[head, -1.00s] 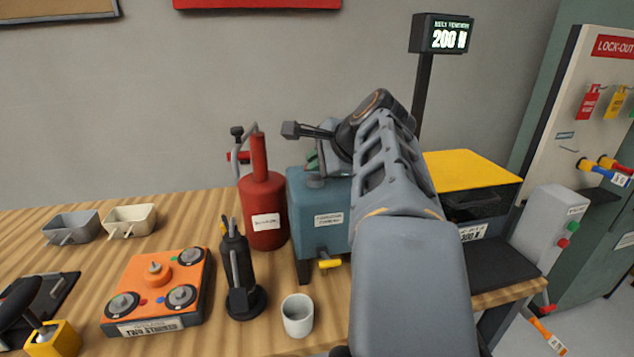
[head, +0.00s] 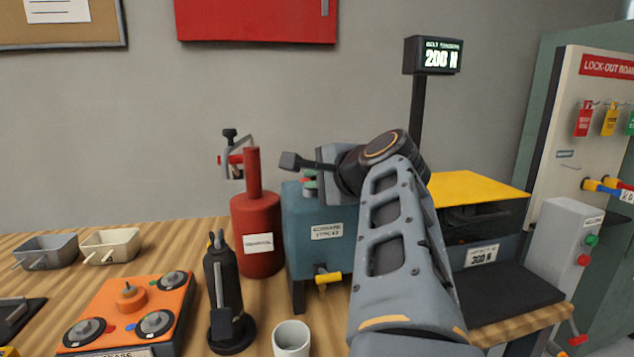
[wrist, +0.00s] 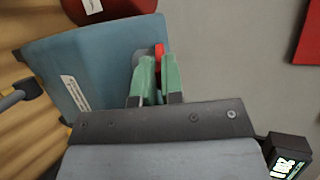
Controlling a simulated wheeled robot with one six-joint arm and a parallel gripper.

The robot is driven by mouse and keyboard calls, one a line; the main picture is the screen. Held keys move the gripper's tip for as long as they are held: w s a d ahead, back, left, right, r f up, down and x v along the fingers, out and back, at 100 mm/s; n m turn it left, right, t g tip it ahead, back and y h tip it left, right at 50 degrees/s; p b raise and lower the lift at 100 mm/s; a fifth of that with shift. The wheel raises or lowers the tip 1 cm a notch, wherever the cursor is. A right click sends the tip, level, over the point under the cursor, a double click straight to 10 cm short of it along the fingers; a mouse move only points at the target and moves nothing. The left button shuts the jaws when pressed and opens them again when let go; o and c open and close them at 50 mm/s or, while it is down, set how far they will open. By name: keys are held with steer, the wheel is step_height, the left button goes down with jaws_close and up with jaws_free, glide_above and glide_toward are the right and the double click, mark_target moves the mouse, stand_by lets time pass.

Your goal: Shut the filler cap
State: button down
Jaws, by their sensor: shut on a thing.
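The blue tank (head: 318,250) stands on the bench with a white label and a yellow tap low on its front. It also shows in the wrist view (wrist: 88,62). My gripper (wrist: 159,66) has green fingers and is over the tank's top, by a grey filler neck. It is shut on the red filler cap (wrist: 159,48), which shows as a small red strip at the fingertips. The cap seems to stand on edge; its exact tilt is hard to tell. In the head view my wrist hides most of the tank's top right.
A red pump can (head: 257,235) stands close to the tank's left. A black hand tool on a stand (head: 226,290) and a grey cup (head: 291,340) are in front. A yellow-topped machine (head: 475,188) and display post (head: 417,110) stand right.

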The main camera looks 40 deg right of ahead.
steer(key=c, duration=1.3)
jaws_free()
steer(key=p+v, duration=0.1)
steer(key=v, duration=1.3)
